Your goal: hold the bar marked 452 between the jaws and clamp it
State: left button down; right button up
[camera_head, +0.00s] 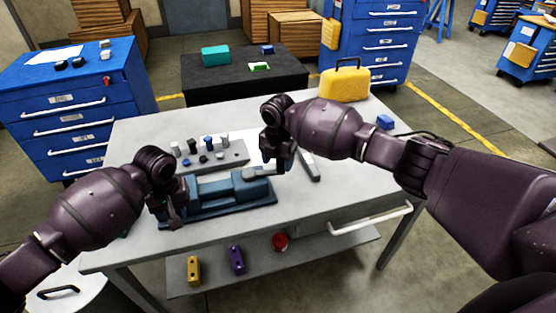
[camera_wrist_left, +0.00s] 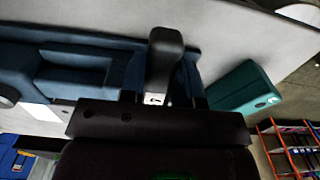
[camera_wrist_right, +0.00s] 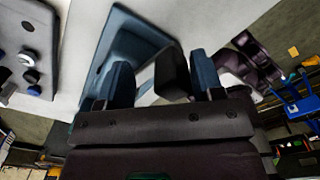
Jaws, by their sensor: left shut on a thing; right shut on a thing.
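A blue vise (camera_head: 225,198) lies along the front of the grey table. My left gripper (camera_head: 170,212) is at its left end, shut on a dark grey handle (camera_wrist_left: 163,55) with a small pale label. My right gripper (camera_head: 282,166) is at the vise's right end, shut on a pale bar (camera_wrist_right: 147,82) with a dark end block (camera_wrist_right: 171,73). The bar reaches towards the vise jaws, and it also shows in the head view (camera_head: 265,172). Its marking is not legible. I cannot tell whether the jaws touch it. The vise body also shows in the left wrist view (camera_wrist_left: 75,72).
A grey tray (camera_head: 236,153) with several small knobs stands behind the vise. Another grey bar-like piece (camera_head: 309,167) lies to the right. A yellow case (camera_head: 345,86) and a blue block (camera_head: 385,121) are further back. A teal block (camera_wrist_left: 243,88) is near the left gripper. The table's right front is clear.

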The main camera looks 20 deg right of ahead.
pick_arm(q)
jog(key=shift+d+r, duration=0.2)
jog(key=shift+d, duration=0.35)
pick_arm(e)
jog(key=shift+a, duration=0.1)
jog(key=shift+r, duration=0.2)
jog(key=shift+d+r, duration=0.2)
jog(key=shift+r, duration=3.55)
pick_arm(q)
jog(key=c, duration=1.3)
grip_release()
jog(key=o, duration=0.5)
jog(key=shift+d, duration=0.15)
pick_arm(e)
jog(key=shift+d+f, duration=0.1)
jog(key=shift+d, duration=0.15)
pick_arm(q)
jog(key=shift+f, duration=0.1)
